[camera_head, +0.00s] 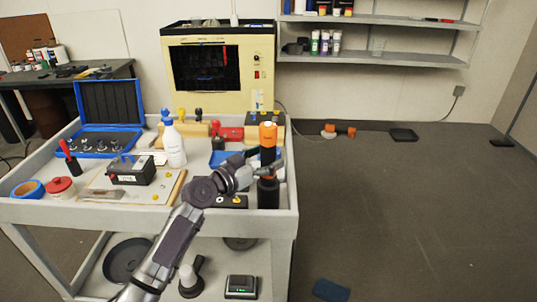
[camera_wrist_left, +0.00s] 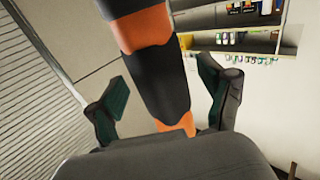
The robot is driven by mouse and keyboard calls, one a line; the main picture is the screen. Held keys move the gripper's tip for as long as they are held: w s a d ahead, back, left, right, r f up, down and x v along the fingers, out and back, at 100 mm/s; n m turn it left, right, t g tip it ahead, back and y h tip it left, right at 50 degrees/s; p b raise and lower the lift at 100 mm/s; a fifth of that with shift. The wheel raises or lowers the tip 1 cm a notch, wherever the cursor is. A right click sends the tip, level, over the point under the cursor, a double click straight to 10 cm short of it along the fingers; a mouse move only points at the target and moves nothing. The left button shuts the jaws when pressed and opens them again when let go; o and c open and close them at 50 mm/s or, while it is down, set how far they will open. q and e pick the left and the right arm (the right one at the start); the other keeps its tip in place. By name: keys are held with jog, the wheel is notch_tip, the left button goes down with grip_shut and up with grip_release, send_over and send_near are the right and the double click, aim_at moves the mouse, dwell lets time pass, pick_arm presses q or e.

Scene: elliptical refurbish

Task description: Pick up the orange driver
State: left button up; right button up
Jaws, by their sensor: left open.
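The orange driver (camera_head: 268,135), orange and black, stands upright at the right end of the cart's top. A black cylindrical part (camera_head: 268,194) is below it; I cannot tell whether this is the driver's base or a holder. My left gripper (camera_head: 262,168) is at the driver's middle, reaching in from the left. In the left wrist view the driver (camera_wrist_left: 158,75) lies between the two spread fingers, with a visible gap on each side. The gripper is open and holds nothing. My right gripper is in neither view.
A cream cabinet (camera_head: 262,55) stands behind. The floor (camera_head: 410,220) at right is mostly clear.

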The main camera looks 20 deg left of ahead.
aim_at(268, 123)
pick_arm(q)
jog(key=shift+w+d, duration=0.25)
jog(key=shift+w, duration=0.15)
grip_shut()
jog(key=shift+r, duration=0.1)
notch_tip(268, 123, up, 10)
jog(key=shift+p, duration=0.4)
